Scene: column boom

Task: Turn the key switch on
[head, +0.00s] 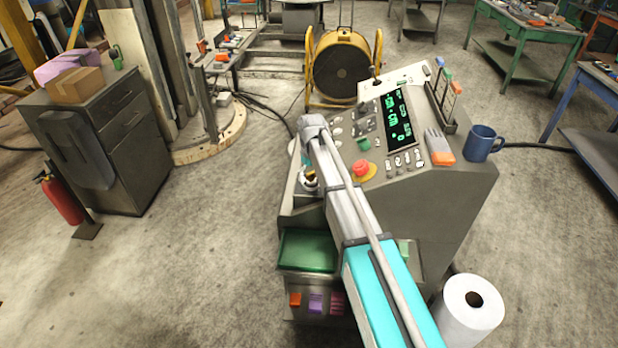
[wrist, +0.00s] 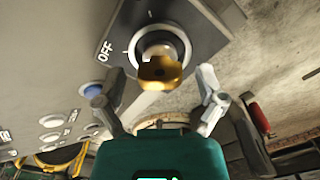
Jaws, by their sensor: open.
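The key switch (wrist: 165,45) is a round, light-ringed lock on a dark plate in the wrist view, with the word OFF printed at its left. A brass key (wrist: 160,72) sticks out of it towards the camera. My gripper (wrist: 162,82) is open, with one pale finger at each side of the key and a gap on both sides. It holds nothing. In the head view the brass key (head: 310,175) shows at the left edge of the console, beside my arm. Any ON label is not readable.
The sloping console (head: 440,185) carries a red mushroom button (head: 361,168), a lit green display (head: 395,118), several switches and a blue mug (head: 482,143). In the wrist view a blue button (wrist: 92,90) lies close to my left finger. Open floor lies left of the console.

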